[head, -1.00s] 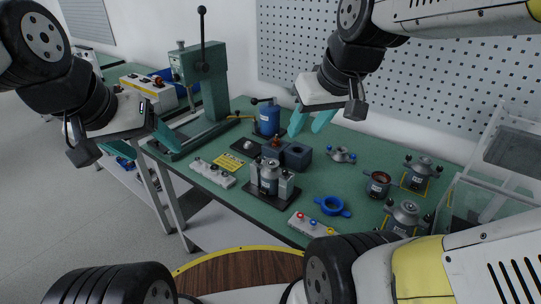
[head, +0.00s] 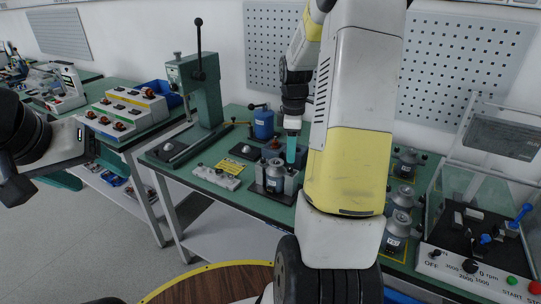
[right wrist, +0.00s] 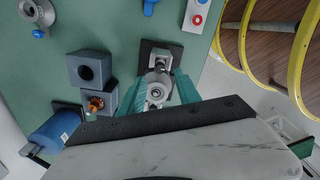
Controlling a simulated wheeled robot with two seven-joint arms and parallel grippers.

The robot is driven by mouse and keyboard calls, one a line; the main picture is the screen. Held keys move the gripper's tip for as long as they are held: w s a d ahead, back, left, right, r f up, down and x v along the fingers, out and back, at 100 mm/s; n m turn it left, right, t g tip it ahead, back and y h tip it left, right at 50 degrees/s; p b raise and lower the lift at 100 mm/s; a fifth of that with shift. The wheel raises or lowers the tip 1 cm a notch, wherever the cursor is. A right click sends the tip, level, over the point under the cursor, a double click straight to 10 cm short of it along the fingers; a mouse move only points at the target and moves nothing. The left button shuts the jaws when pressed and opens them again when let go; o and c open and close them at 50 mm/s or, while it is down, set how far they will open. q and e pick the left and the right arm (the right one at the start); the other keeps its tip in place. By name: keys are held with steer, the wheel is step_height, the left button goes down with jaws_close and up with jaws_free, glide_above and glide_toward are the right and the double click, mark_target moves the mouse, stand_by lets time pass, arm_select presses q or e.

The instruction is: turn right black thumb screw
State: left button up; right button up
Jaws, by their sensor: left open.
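A grey cylindrical stator unit (head: 275,177) stands upright in a clamp fixture on the green table. In the right wrist view its round top (right wrist: 157,92) sits between the teal fingers of my right gripper (right wrist: 160,80), which are apart. In the head view my right gripper (head: 291,150) points down just above the unit. Part of the fixture block (right wrist: 163,57) shows beyond the fingertips. I cannot make out a black thumb screw on this unit; the fingers and arm hide part of it. My left gripper (head: 88,172) is open and empty at the far left, away from the table.
A white switch strip (head: 216,177) lies left. Other stator units (head: 397,228) and a clear-walled test station (head: 470,262) are at right.

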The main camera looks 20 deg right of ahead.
mark_target(290, 168)
step_height(290, 168, down, 6)
steer(key=shift+r, duration=0.15)
jaws_close()
